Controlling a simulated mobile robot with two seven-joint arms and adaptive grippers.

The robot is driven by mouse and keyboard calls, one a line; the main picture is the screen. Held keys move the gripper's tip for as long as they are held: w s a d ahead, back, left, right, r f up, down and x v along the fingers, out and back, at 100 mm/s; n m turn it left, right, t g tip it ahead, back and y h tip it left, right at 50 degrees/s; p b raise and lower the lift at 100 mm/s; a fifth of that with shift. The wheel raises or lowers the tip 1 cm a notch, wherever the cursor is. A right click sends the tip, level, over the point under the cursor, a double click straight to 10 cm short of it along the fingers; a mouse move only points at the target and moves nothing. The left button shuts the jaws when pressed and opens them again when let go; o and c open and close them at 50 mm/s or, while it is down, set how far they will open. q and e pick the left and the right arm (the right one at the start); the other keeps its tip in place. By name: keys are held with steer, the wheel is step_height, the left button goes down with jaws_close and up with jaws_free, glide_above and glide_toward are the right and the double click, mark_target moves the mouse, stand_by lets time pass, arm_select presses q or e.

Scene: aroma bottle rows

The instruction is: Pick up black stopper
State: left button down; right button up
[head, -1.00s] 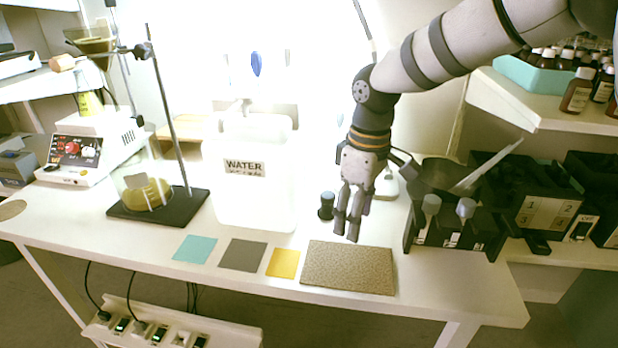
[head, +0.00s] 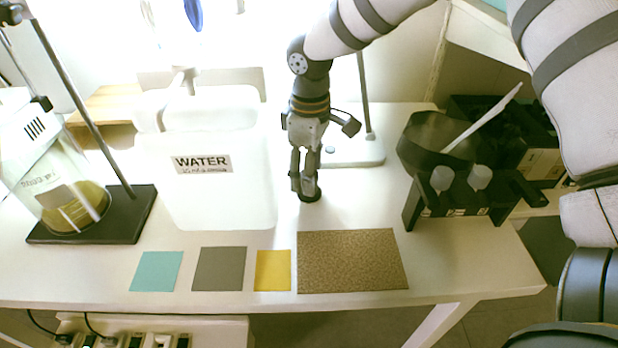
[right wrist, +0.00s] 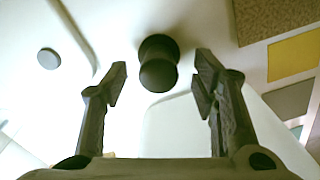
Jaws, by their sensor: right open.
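The black stopper (right wrist: 158,72) is a dark, round-topped piece between and just beyond the fingertips in the right wrist view. In the head view only its dark base (head: 311,195) shows, as my fingers cover the rest. My right gripper (head: 305,192) points down at it from above. In the right wrist view the right gripper (right wrist: 160,82) is open, with one finger on each side of the stopper and clear gaps to both. My left gripper is not in view.
The water container (head: 222,180) stands just left of my gripper. A stand base (head: 350,152) is behind it, and a black rack (head: 455,205) is to the right. Teal, grey, yellow and brown mats (head: 352,262) lie along the front edge.

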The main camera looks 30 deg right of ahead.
steer(key=shift+f, duration=0.75)
steer(key=shift+w+r, duration=0.1)
steer(key=c, duration=1.1)
steer(key=shift+o, duration=0.2)
steer(key=shift+r, duration=0.1)
